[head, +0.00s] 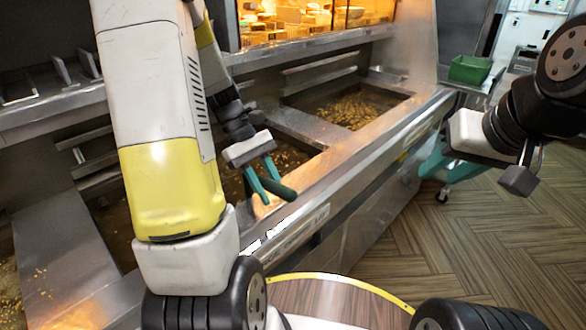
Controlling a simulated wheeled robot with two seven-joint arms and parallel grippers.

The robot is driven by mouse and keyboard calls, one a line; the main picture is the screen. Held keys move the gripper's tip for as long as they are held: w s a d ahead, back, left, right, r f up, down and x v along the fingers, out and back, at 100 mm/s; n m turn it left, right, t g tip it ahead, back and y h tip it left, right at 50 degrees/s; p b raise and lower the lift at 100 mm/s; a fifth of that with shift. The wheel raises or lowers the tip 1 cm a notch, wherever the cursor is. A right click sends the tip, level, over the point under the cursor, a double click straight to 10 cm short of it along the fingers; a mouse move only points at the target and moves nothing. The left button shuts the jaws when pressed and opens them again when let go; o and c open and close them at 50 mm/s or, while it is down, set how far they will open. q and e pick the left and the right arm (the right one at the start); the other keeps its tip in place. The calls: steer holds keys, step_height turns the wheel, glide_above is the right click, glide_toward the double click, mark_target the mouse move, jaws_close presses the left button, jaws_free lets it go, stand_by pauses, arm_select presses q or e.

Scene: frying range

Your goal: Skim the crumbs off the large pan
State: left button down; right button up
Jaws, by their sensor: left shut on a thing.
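My left gripper (270,185) has teal fingers and is above the front edge of the middle frying pan (300,138).
Another pan with many crumbs (350,108) lies at the back right, and one more (35,295) at the lower left. A steel front ledge (375,145) runs along the range. A green bin (469,69) stands at the back right.

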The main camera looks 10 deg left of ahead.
arm_select(q)
steer(key=s+a, duration=0.8)
steer(key=s, duration=0.5)
steer(key=w+d, duration=0.6)
steer(key=w, duration=0.4)
steer(key=w+d, duration=0.6)
steer(key=w, duration=0.4)
steer(key=w+d, duration=0.6)
steer(key=w, duration=0.4)
steer(key=s+a, duration=0.6)
steer(key=s, duration=0.4)
steer(key=s+a, duration=0.6)
steer(key=s, duration=0.4)
steer(key=s+a, duration=0.6)
steer(key=s, duration=0.4)
step_height(320, 180, up, 14)
steer(key=shift+d, duration=0.25)
steer(key=shift+w, duration=0.1)
